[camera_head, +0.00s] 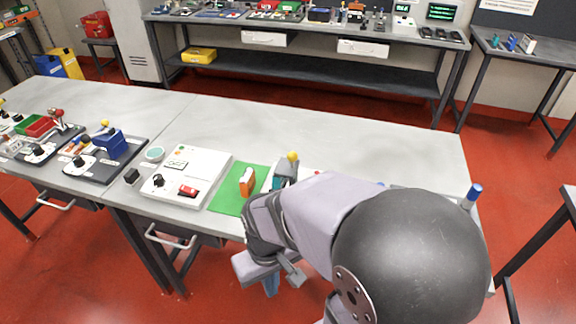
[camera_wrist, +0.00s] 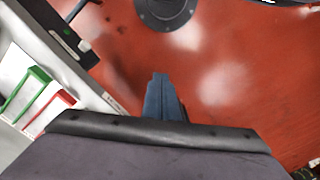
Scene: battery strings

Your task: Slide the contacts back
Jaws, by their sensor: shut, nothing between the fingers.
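My gripper (camera_wrist: 162,98) shows in the wrist view as dark blue fingers closed together, with red floor beyond them. In the head view its blue tip (camera_head: 271,287) hangs beside the bench's front edge, and my arm covers much of the right side of the bench. In the wrist view a green bracket-like piece (camera_wrist: 24,94) and a red one (camera_wrist: 50,113) stand on a pale surface at the left, apart from the fingers. I cannot tell whether these are the contacts. Whatever lies behind my arm is hidden.
A white instrument box (camera_head: 204,168) and a green mat (camera_head: 227,200) with an orange block (camera_head: 247,182) lie on the grey bench (camera_head: 330,143). A yellow-knobbed lever (camera_head: 292,157) stands beside my arm. A blue-capped post (camera_head: 472,195) is at the right. The bench's back middle is clear.

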